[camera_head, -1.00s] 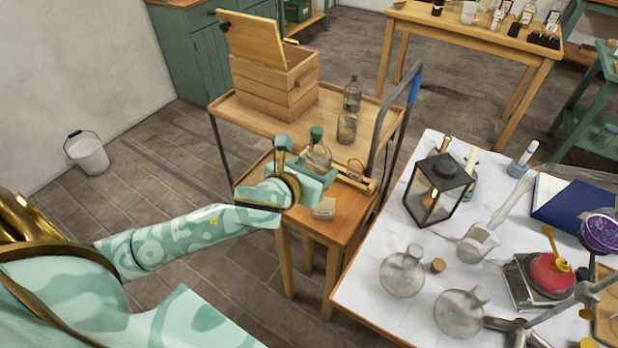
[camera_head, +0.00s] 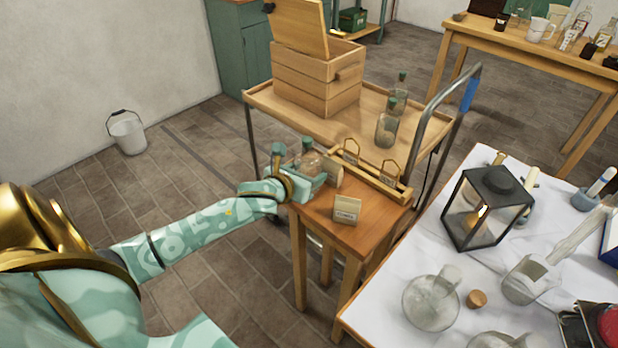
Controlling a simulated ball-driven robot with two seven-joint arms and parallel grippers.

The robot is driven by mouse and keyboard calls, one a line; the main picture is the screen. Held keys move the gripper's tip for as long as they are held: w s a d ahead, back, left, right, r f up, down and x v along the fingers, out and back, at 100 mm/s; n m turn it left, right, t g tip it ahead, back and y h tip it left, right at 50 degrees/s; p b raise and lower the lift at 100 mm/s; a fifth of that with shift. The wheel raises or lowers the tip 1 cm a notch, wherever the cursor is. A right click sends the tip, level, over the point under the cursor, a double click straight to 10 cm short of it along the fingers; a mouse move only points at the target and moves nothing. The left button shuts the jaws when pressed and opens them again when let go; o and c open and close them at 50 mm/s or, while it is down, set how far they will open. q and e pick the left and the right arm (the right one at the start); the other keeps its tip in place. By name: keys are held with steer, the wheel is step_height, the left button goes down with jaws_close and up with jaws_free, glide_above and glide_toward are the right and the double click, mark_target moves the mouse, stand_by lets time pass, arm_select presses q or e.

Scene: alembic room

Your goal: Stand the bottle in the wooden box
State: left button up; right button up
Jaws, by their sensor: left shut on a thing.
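A clear glass bottle with a green stopper (camera_head: 308,160) is upright in my left gripper (camera_head: 312,182), at the left edge of the small wooden table. The gripper is shut on it and hides its lower part, so I cannot tell whether its base touches the table. The wooden box (camera_head: 318,93) stands on the cart behind, with its lid (camera_head: 299,27) raised. Its inside is mostly hidden from this angle. The gripper is in front of the box and apart from it. My right gripper is out of view.
The wooden cart (camera_head: 283,113) holds more glass bottles (camera_head: 386,130) right of the box. A small labelled block (camera_head: 346,209) sits on the small table (camera_head: 370,230). A black lantern (camera_head: 487,208) and glassware crowd the white-topped table. A bucket (camera_head: 128,132) stands on open floor.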

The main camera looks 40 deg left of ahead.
arm_select(q)
steer(key=shift+f, duration=0.1)
steer(key=shift+f, duration=0.1)
steer(key=o, duration=1.2)
steer(key=shift+o, duration=0.2)
